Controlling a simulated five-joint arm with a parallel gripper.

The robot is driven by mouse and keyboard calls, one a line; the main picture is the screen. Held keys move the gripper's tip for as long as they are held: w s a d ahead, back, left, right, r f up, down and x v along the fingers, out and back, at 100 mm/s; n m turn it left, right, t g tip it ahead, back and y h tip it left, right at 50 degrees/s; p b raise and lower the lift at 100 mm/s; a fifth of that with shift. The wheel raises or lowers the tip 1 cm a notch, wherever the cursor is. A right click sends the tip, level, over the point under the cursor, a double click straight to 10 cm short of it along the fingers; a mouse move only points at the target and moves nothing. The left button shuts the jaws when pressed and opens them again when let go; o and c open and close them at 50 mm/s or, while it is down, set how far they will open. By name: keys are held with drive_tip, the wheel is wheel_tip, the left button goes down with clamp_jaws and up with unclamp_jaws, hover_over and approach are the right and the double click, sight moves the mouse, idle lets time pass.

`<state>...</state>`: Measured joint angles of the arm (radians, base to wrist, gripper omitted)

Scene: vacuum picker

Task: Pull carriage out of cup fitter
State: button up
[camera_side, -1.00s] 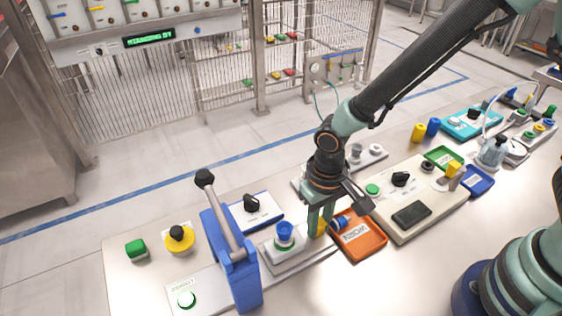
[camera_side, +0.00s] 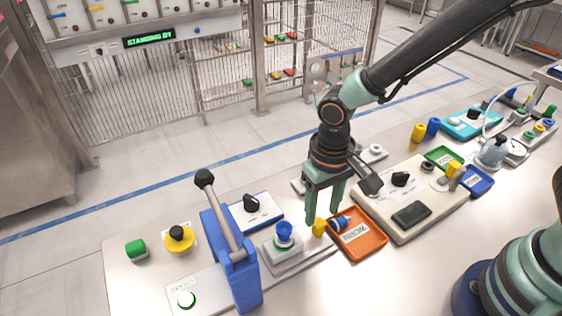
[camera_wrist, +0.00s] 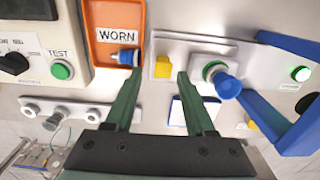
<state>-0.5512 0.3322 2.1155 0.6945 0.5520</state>
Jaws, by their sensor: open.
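The cup fitter (camera_side: 232,260) is a blue press with a long lever raised and tilted. Its pale grey carriage (camera_side: 272,258) sits on a track to the right of the press, clear of its blue body. A blue cup (camera_side: 285,230) stands on the carriage. A yellow handle (camera_side: 319,227) is at the carriage's right end; it also shows in the wrist view (camera_wrist: 162,67). My gripper (camera_side: 323,210) is open and empty above the handle. In the wrist view, the fingertips (camera_wrist: 159,74) lie on either side of the handle with gaps.
An orange tray (camera_side: 362,250) labelled WORN, holding a blue cup (camera_side: 339,222), is just right of the handle. A beige test unit (camera_side: 385,222) stands beyond it. A blue-edged panel with a black knob (camera_side: 251,203) is behind the carriage. Free tabletop lies in front.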

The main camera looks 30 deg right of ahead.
wheel_tip(320, 180, up, 8)
drive_tip(key=shift+f, duration=0.15)
idle(0.3)
drive_tip(key=s+d+r+t, duration=0.1)
drive_tip(key=d+r+t, duration=0.1)
drive_tip(key=d+r, duration=0.3)
drive_tip(key=s+d+r+t, duration=0.1)
drive_tip(key=d+r+t, duration=0.2)
drive_tip(key=d, duration=1)
wheel_tip(320, 180, up, 2)
drive_tip(key=shift+d+r+t, duration=0.2)
drive_tip(key=shift+d+t, duration=0.1)
drive_tip(key=shift+d, duration=0.1)
